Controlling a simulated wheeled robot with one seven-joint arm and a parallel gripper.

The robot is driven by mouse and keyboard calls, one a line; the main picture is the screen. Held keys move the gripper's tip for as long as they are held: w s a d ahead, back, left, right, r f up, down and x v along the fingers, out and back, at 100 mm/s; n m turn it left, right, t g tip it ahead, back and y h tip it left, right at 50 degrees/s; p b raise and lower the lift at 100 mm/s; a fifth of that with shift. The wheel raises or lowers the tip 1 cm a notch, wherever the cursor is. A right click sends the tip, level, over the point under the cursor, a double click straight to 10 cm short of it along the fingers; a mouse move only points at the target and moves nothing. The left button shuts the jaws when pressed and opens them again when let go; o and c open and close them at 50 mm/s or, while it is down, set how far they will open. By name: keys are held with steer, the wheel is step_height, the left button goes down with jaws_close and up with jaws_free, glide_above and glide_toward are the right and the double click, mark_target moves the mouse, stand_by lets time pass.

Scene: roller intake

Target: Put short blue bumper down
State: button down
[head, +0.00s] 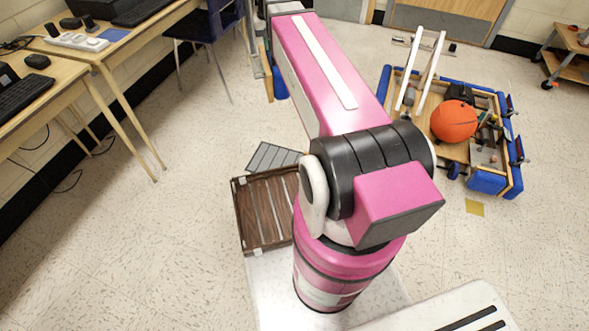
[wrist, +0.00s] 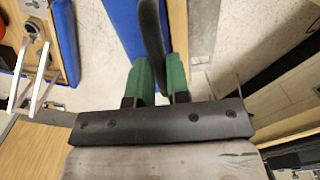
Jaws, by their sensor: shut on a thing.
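The short blue bumper (wrist: 122,22) shows at the top of the wrist view. A dark upright strip beside its blue face stands between the green fingers of my gripper (wrist: 160,82), which is shut on it. A tan wooden strip (wrist: 178,25) runs along its other side. In the head view a bit of the bumper (head: 280,83) shows beyond my pink arm, near the arm's far end. The arm hides most of the bumper and my gripper there. The bumper appears to be held above the floor, but its height is unclear.
A low wheeled machine (head: 486,183) with blue bumpers, white uprights and an orange ball (head: 453,121) stands at the right. Desks (head: 92,62) and a dark chair (head: 208,30) are at the left. A brown slatted crate (head: 243,246) lies near my base. Speckled floor between is clear.

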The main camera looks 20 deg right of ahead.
steer(key=shift+m, duration=0.9)
steer(key=w+f, duration=0.1)
steer(key=f, duration=0.2)
steer(key=w+a+f, duration=0.1)
steer(key=f, duration=0.3)
steer(key=w+a+f, duration=0.1)
steer(key=w+f, duration=0.1)
steer(key=f, duration=0.2)
steer(key=shift+a, duration=0.25)
steer(key=s+a+f+m, duration=0.1)
steer(key=a+f+m, duration=0.15)
steer(key=f, duration=1.65)
steer(key=s+a+f+m, duration=0.15)
steer(key=a+f, duration=0.25)
steer(key=f, duration=1.5)
steer(key=w+d+f, duration=0.8)
steer(key=f, duration=0.2)
steer(key=shift+w+d+f+m, duration=0.3)
steer(key=shift+d+f+m, duration=0.05)
steer(key=shift+f+m, duration=0.05)
steer(key=c, duration=1.4)
jaws_free()
steer(key=shift+f, duration=0.15)
steer(key=shift+c, duration=0.2)
steer(key=o, duration=0.3)
steer(key=shift+o, duration=0.2)
